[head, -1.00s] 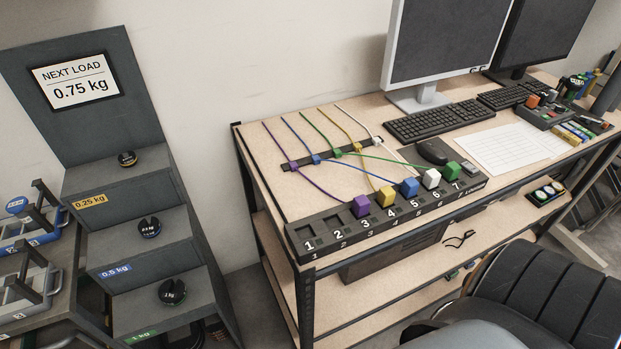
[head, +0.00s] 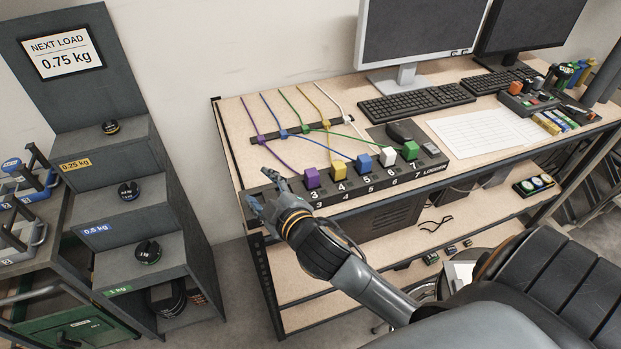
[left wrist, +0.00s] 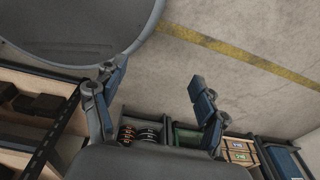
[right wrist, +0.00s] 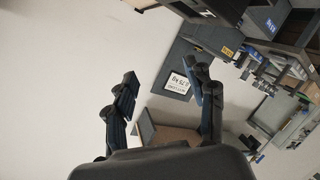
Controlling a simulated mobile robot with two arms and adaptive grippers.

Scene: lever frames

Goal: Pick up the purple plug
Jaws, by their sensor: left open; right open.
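The purple plug (head: 312,178) sits upright in slot 3 of the dark numbered strip (head: 440,163) along the desk's front edge. A purple cable runs from it to the bar behind. My right gripper (head: 264,194) is open and empty over the strip's left end, left of the purple plug and apart from it; it covers slots 1 and 2. Its spread fingers also show in the right wrist view (right wrist: 161,72), where no plug shows. My left gripper (left wrist: 153,80) is open and empty in the left wrist view, facing the floor; the head view does not show it.
Right of the purple plug stand a yellow plug (head: 338,171), a blue plug (head: 364,163), a white plug (head: 388,156) and a green plug (head: 410,150). Crossing cables lie behind. A mouse (head: 400,131) and keyboard (head: 418,102) are farther back. A chair (head: 540,245) stands in front.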

